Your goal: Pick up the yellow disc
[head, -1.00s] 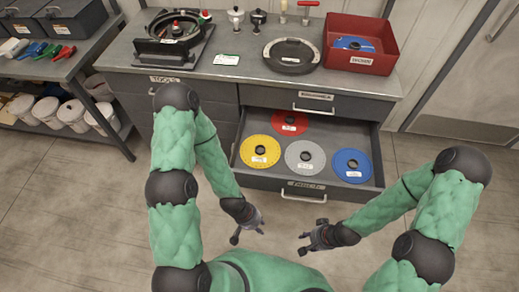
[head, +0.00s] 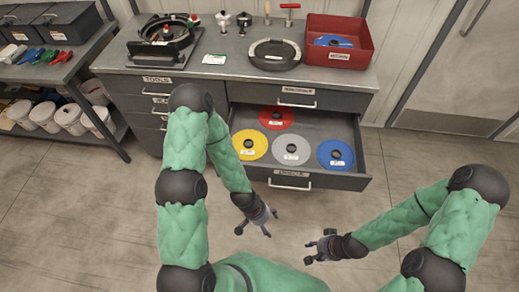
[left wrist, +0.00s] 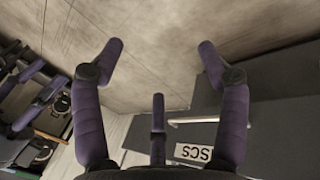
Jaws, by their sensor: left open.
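The yellow disc (head: 240,156) lies flat at the front left of the open drawer (head: 338,182), with a dark hub and a white label. A silver disc (head: 291,163) lies to its right, a red disc (head: 268,122) behind and a blue disc (head: 347,164) at the front right. My left gripper (head: 258,224) is open and empty in front of the drawer, apart from the disc. Its spread fingers show in the left wrist view (left wrist: 158,80), with the labelled drawer front (left wrist: 275,125) beside them. My right gripper (head: 317,246) is empty with spread fingers, further right over the floor.
A red bin (head: 365,57) holding a blue disc stands on the workbench (head: 228,73). A round black device (head: 274,58) and a seed meter housing (head: 163,40) stand beside it. A shelf with white tubs (head: 45,115) is at left. Floor in front is clear.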

